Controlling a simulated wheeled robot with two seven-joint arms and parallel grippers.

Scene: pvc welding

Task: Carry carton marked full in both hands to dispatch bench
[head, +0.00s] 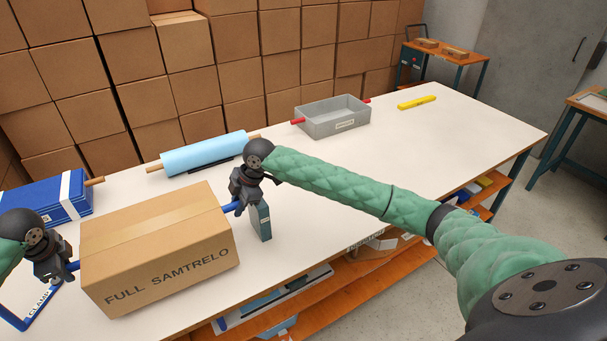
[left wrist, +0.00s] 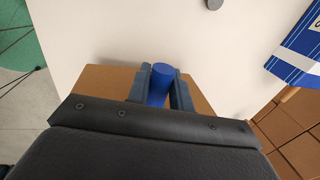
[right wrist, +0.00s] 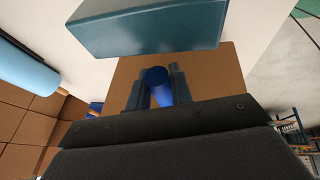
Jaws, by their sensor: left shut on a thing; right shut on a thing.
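The brown carton (head: 150,235) marked "FULL SAMTRELO" is at the front left of the white table in the head view. Blue handles stick out from its two sides. My left gripper (head: 70,268) is shut on the left blue handle, which shows between its fingers in the left wrist view (left wrist: 160,84). My right gripper (head: 237,208) is shut on the right blue handle, also seen in the right wrist view (right wrist: 157,86). The carton looks level; I cannot tell whether its base touches the table.
A teal block (head: 261,221) stands close to my right gripper. A grey tray (head: 333,117) and a yellow object (head: 416,102) lie farther right. Stacked cartons (head: 240,60) line the back.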

